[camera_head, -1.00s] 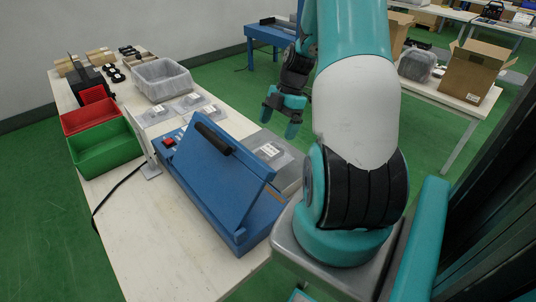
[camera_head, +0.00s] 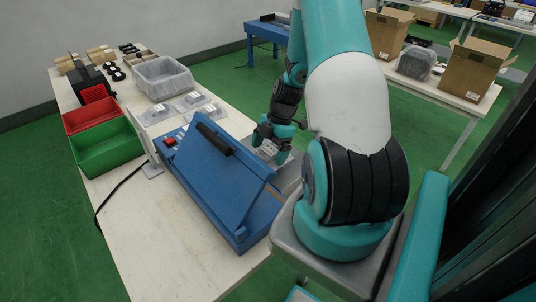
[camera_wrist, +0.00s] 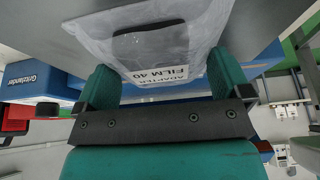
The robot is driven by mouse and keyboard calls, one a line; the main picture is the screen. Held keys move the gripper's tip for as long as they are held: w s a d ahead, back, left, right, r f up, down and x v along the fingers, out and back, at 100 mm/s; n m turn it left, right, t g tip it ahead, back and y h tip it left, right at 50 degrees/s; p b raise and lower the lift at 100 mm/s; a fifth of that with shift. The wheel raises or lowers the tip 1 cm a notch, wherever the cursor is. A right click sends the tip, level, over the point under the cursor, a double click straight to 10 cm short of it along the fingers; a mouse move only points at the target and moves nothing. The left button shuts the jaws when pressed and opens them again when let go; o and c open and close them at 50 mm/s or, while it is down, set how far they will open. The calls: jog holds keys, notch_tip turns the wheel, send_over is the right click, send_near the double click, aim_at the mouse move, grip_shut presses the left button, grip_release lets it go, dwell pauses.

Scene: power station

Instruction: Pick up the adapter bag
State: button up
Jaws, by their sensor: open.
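The adapter bag (camera_wrist: 92,32) is a clear plastic bag with a dark object inside and a white label reading "ADAPTER FILM 40", upside down in the wrist view. I cannot tell whether the fingers touch the bag.
The blue machine (camera_head: 215,175) with its raised panel stands close left of my gripper. Several clear bags (camera_head: 190,103), a grey bin (camera_head: 163,78), a red bin (camera_head: 90,115) and a green bin (camera_head: 105,148) stand farther left. The table's front (camera_head: 165,250) is clear.

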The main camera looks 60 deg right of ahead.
jog(key=c, duration=1.1)
jog(key=shift+r, duration=0.1)
